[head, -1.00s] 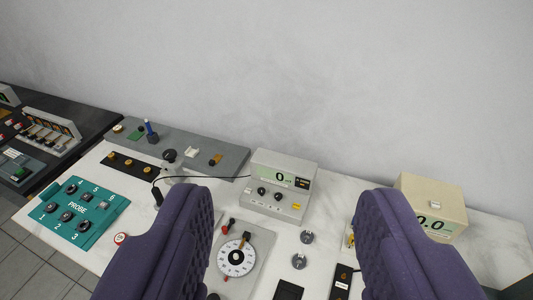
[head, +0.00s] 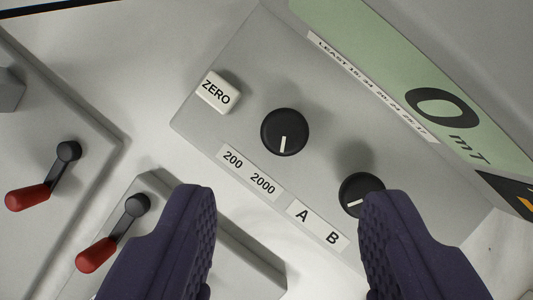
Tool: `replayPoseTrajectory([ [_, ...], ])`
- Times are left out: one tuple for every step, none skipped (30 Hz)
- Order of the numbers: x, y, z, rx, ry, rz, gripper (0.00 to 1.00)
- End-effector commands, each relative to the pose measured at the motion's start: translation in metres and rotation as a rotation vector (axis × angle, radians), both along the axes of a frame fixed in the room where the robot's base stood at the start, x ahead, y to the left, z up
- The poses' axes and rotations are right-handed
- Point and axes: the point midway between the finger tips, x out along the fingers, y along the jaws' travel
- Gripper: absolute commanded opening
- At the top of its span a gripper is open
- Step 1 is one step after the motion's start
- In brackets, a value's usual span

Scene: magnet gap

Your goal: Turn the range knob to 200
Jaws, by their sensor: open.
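The range knob (head: 285,132) is a round black knob with a white pointer line, on the sloped grey front of the meter. A label strip (head: 247,172) reading 200 and 2000 sits below left of it. The pointer line aims down, leaning to the 2000 side. My gripper (head: 289,195) is open and empty. Its two purple padded fingers stand wide apart, and the knob shows between and above their tips in the picture, not touched.
A second black knob (head: 361,192) over an A/B label (head: 318,224) is partly hidden by the right finger. A white ZERO button (head: 219,93) is left of the range knob. The display (head: 440,110) reads 0 mT. Red-handled levers (head: 97,255) stand at left.

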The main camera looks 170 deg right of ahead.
Motion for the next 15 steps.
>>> replayPoseTrajectory([
  [0.003,0.002,-0.011,0.000,0.001,0.001,0.54],
  [0.005,0.004,-0.017,0.000,0.000,0.002,0.54],
  [0.007,0.005,-0.024,0.000,0.001,0.001,0.54],
  [0.009,0.006,-0.029,0.000,0.000,0.001,0.54],
  [0.011,0.006,-0.034,0.000,0.000,0.001,0.54],
  [0.013,0.007,-0.040,0.000,0.000,0.001,0.54],
  [0.015,0.008,-0.045,-0.001,0.000,0.000,0.54],
  [0.017,0.009,-0.048,0.000,-0.001,0.000,0.54],
  [0.019,0.010,-0.052,0.000,-0.001,0.000,0.54],
  [0.020,0.010,-0.055,0.000,-0.001,0.000,0.54],
  [0.021,0.011,-0.057,0.000,-0.001,0.000,0.54],
  [0.022,0.011,-0.059,0.000,-0.001,0.000,0.54],
  [0.022,0.011,-0.060,-0.001,-0.002,-0.001,0.54],
  [0.023,0.012,-0.061,-0.001,-0.003,-0.001,0.54],
  [0.023,0.012,-0.061,-0.001,-0.003,-0.001,0.54],
])
